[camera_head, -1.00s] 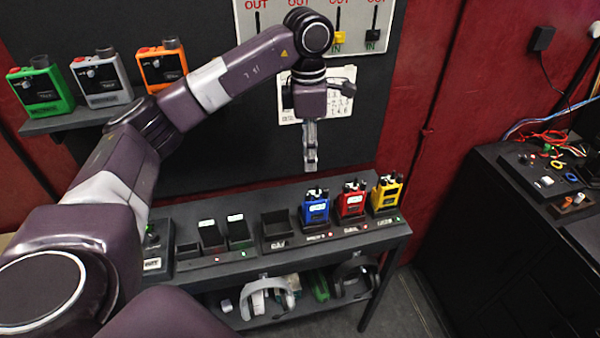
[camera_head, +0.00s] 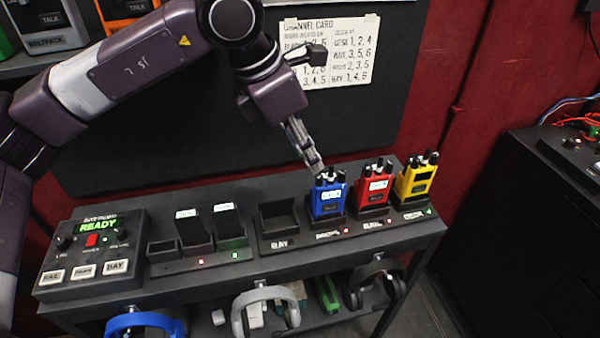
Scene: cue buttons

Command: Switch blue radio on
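The blue radio (camera_head: 328,198) stands upright in a black charging slot on the shelf top, with dark knobs and a stubby antenna on its top and a pale label on its front. A small red light shows on the strip below it. My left gripper (camera_head: 313,165) points down and to the right, its tips just above and behind the radio's top. The fingers look close together, seen edge-on. I cannot tell whether they are apart or touching the knobs. My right gripper is not in view.
A red radio (camera_head: 374,190) and a yellow radio (camera_head: 415,181) stand close to the right. An empty bay (camera_head: 279,222) is to the left. Further left is a control box (camera_head: 95,248) reading READY. Headsets, one of them grey (camera_head: 265,302), hang below the shelf top.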

